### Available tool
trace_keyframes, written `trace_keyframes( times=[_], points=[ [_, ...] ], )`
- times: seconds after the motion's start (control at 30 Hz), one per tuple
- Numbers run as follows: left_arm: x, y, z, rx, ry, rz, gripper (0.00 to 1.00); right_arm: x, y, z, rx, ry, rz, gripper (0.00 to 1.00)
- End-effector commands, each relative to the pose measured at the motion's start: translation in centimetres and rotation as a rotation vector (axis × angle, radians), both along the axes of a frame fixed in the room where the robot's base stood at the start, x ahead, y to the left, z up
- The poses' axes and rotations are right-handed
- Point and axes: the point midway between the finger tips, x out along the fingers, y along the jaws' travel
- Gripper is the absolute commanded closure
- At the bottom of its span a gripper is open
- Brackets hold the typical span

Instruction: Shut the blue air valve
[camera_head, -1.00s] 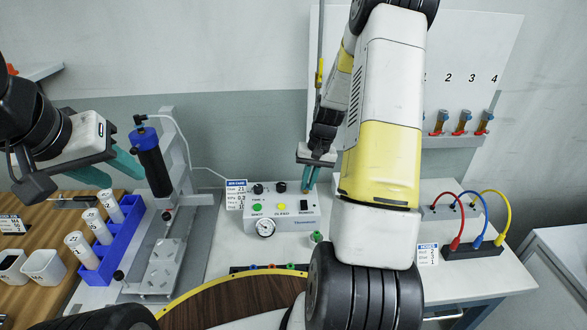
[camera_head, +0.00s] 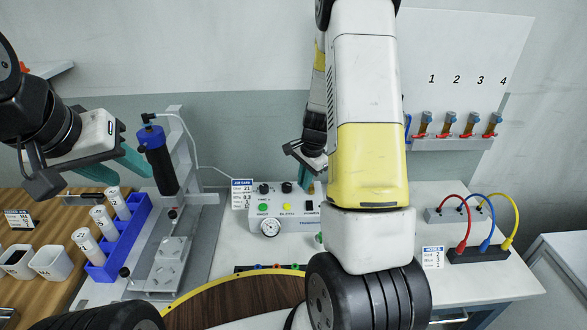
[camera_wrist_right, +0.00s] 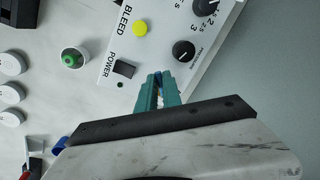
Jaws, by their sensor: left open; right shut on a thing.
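The control box (camera_head: 283,221) stands on the bench, with its POWER, BLEED and other controls on top. In the right wrist view, the teal fingers of my right gripper (camera_wrist_right: 158,84) are at the box's edge near the power switch and the lower black knob (camera_wrist_right: 184,51). They are shut on a small blue part, seemingly the blue air valve (camera_wrist_right: 157,76), mostly hidden between them. My left gripper (camera_head: 122,167) is open and empty, close to the blue-capped syringe barrel (camera_head: 158,163).
A dispensing stand (camera_head: 176,245) and blue rack (camera_head: 124,240) with white tubes are at left. A green-topped round part (camera_wrist_right: 74,57) is beside the box. Red, blue and yellow cables (camera_head: 489,236) plug into a black block at right.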

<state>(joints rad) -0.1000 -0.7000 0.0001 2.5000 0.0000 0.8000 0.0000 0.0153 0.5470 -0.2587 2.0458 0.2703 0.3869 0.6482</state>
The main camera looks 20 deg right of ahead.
Motion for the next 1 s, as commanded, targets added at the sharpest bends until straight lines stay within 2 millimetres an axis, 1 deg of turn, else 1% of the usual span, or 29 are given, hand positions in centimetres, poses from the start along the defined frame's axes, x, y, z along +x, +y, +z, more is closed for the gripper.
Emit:
trace_keyframes(
  times=[0.03,0.13,0.4,0.6,0.8,1.0],
  points=[
    [0.0,0.0,0.0,0.000,0.000,0.000,0.57,0.4,0.3,0.1,-0.001,-0.005,-0.036,1.00],
    [0.0,0.0,0.0,0.000,0.000,0.000,0.57,0.7,0.5,0.1,-0.001,-0.006,-0.131,1.00],
    [0.0,0.0,0.0,0.000,0.000,0.000,0.57,1.6,0.8,0.1,-0.001,-0.006,-0.378,1.00],
    [0.0,0.0,0.0,0.000,0.000,0.000,0.57,2.3,0.8,0.1,-0.001,-0.006,-0.528,1.00],
    [0.0,0.0,0.0,0.000,0.000,0.000,0.57,2.6,0.7,0.1,0.000,-0.006,-0.632,1.00],
    [0.0,0.0,0.0,0.000,0.000,0.000,0.57,2.9,0.6,0.1,0.000,-0.007,-0.690,1.00]
  ],
)
